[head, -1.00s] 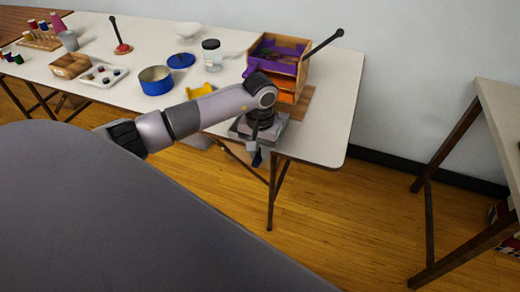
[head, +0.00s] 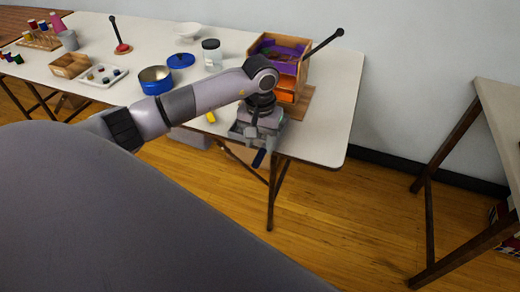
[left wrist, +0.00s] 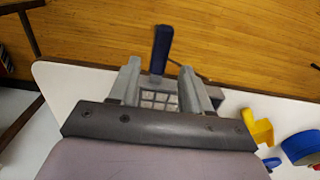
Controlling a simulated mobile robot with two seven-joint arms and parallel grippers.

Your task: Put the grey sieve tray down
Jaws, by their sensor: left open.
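The grey sieve tray (head: 273,134) lies at the front edge of the white table, with its dark blue handle (head: 258,158) sticking out past the edge. In the left wrist view its mesh (left wrist: 158,100) shows between my fingers, and the handle (left wrist: 161,48) points away over the floor. My left gripper (head: 257,128) is over the tray, and in the left wrist view its two fingers (left wrist: 160,70) stand apart on either side of the handle's base. Part of the tray is hidden by my gripper. My right gripper is not in view.
A wooden box (head: 303,62) with purple and orange parts stands just behind the tray on a wooden board (head: 301,106). A clear jar (head: 212,57), a blue pot (head: 155,82) and a yellow piece (left wrist: 257,128) are nearby. The table's right end (head: 335,130) is bare.

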